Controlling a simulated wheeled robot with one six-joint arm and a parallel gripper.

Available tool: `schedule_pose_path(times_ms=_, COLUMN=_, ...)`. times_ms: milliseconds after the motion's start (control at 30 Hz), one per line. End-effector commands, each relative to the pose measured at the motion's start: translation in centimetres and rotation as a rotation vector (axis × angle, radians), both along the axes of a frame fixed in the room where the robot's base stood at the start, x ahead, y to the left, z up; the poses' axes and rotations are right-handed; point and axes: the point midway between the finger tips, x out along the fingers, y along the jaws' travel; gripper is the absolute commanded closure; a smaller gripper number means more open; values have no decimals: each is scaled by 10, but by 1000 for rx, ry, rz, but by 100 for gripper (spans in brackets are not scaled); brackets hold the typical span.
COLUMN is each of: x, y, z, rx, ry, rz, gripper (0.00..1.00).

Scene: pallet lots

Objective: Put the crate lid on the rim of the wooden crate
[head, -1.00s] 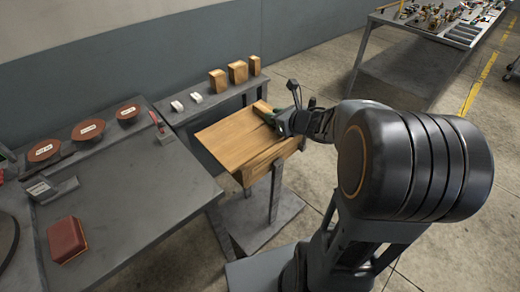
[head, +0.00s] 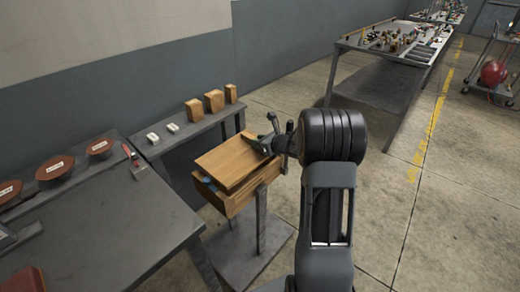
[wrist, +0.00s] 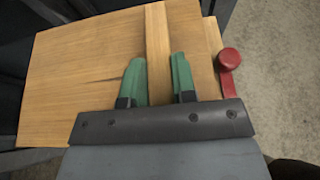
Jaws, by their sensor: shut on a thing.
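The crate lid (head: 228,162) is a flat light-wood board with a raised wooden bar. My gripper (head: 264,145) is shut on this bar; in the wrist view my green fingertips (wrist: 158,75) are on both sides of it, above the lid's board (wrist: 85,65). The wooden crate (head: 240,201) is a box under the lid, on a grey stand. The lid covers most of its opening. A dark gap shows at the crate's near-left side, with something blue (head: 208,181) inside. Whether the lid touches the rim is unclear.
A red knob-like part (wrist: 229,62) is right of the lid in the wrist view. A narrow shelf (head: 190,135) with wooden blocks and white pieces stands behind the crate. A grey table (head: 110,220) is at the left. Open floor lies at the right.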

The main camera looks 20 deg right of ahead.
Motion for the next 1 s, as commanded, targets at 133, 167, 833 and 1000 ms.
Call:
schedule_pose_path(times_ms=133, x=4, y=-2, z=-4, rx=1, ry=-2, rz=0, gripper=100)
schedule_pose_path(times_ms=167, x=4, y=-2, z=-5, rx=0, ry=-2, rz=0, gripper=100)
schedule_pose_path(times_ms=833, x=8, y=-5, z=-41, rx=0, ry=-2, rz=-1, gripper=100)
schedule_pose_path(times_ms=1000, x=8, y=-5, z=-45, rx=0, ry=-2, rz=-1, gripper=100)
